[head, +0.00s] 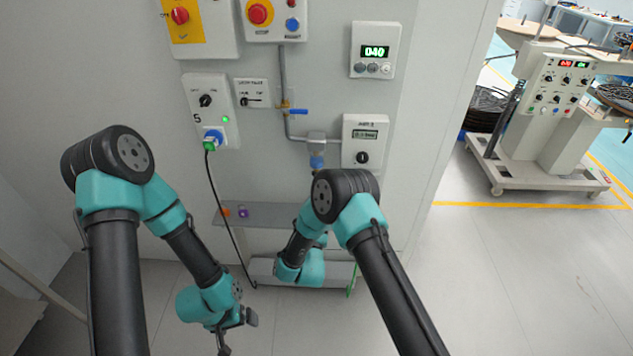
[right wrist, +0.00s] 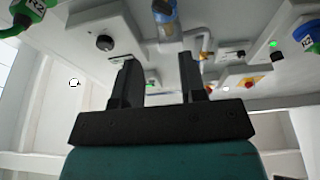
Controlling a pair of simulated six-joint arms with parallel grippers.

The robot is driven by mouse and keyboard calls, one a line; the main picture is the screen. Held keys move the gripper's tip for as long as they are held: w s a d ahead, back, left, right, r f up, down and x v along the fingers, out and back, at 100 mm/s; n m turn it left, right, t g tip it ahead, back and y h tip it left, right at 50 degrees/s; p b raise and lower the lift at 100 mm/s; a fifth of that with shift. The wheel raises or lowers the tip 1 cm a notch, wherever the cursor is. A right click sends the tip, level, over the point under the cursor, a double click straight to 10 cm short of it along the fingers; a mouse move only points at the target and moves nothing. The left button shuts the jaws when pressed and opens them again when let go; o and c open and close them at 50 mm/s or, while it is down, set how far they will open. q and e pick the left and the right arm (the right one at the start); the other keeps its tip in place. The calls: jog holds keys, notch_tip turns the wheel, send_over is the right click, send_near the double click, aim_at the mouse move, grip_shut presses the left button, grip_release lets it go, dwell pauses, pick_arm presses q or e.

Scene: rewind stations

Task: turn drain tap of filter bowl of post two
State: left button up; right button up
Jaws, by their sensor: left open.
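The filter bowl (head: 317,160), blue below a grey head, hangs on the wall panel at the end of a grey pipe. My right arm partly covers the space under it. In the right wrist view the bowl (right wrist: 165,14) shows from below at the top edge, beyond my right gripper (right wrist: 154,62). That gripper is open and empty, its two fingers apart and pointing up at the panel. In the head view it is hidden behind my arm. I cannot make out the drain tap clearly. My left gripper (head: 238,333) is open and empty, low over the floor, away from the bowl.
A blue-handled valve (head: 298,112) sits on the pipe left of the bowl. A display box (head: 364,141) with a black knob is right of it. A grey shelf (head: 270,213) lies below. A black cable (head: 221,207) hangs from the blue socket (head: 213,137).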

jog(key=d+n+y, duration=0.1)
jog(key=n+y, duration=0.1)
jog(key=n, duration=0.2)
jog(key=s+d+n+y, duration=0.1)
jog(key=d+n+y, duration=0.1)
jog(key=n, duration=0.3)
jog(key=s+d+n+g+y, duration=0.1)
jog(key=d+n+y, duration=0.1)
jog(key=n, duration=0.3)
jog(key=shift+d, duration=0.15)
jog(key=x, duration=1.7)
jog(key=shift+w+a+r, duration=0.15)
jog(key=shift+a, duration=0.1)
jog(key=shift+c, duration=0.3)
grip_shut()
